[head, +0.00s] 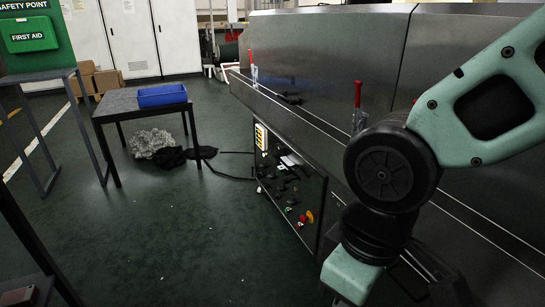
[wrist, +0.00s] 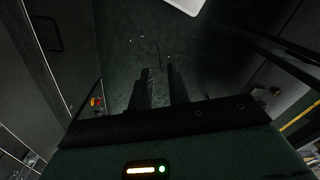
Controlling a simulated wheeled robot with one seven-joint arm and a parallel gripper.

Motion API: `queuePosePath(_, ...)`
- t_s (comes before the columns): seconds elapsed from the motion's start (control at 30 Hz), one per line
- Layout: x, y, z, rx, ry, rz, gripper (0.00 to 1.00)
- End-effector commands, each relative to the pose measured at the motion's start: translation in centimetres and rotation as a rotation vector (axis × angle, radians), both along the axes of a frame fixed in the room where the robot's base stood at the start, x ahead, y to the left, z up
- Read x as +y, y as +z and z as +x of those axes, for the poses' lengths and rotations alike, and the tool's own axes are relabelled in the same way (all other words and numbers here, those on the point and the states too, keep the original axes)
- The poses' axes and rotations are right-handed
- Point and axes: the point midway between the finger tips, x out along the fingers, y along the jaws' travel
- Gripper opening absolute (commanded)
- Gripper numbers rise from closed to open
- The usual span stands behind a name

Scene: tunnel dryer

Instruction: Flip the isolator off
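A red and yellow control (head: 306,218), which looks like the isolator, sits low on the dark control panel (head: 283,208) on the machine's side. It also shows small at the left in the wrist view (wrist: 97,102). Its handle position is too small to read. My gripper (wrist: 160,69) shows in the wrist view with a gap between its two fingers and nothing in it. It is apart from the control, which lies to its left in that view. In the head view the fingers are not clearly visible.
The long dark machine (head: 325,55) with red-handled clamps (head: 357,93) fills the right. A table (head: 115,104) with a blue tray (head: 162,95) stands at the left, with dark and pale heaps on the floor by it. The floor (head: 190,230) before the panel is mostly clear.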

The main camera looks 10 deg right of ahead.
Motion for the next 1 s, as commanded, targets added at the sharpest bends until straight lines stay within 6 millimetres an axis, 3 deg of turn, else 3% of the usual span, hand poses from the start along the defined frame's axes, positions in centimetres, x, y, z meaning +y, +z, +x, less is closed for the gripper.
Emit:
queuePosePath(0.17, 0.0, 1.6, 0.0, 0.000, 0.000, 0.000, 0.00)
queuePosePath(0.27, 0.0, 3.7, 0.0, 0.000, 0.000, 0.000, 0.00)
queuePosePath(0.6, 0.0, 15.0, 0.0, 0.000, -0.002, 0.000, 0.00)
queuePosePath(0.73, 0.0, 18.7, 0.0, 0.000, -0.003, 0.000, 0.00)
queuePosePath(0.87, 0.0, 20.4, 0.0, 0.000, -0.003, 0.000, 0.00)
queuePosePath(1.0, 0.0, 20.5, 0.0, 0.000, -0.003, 0.000, 0.00)
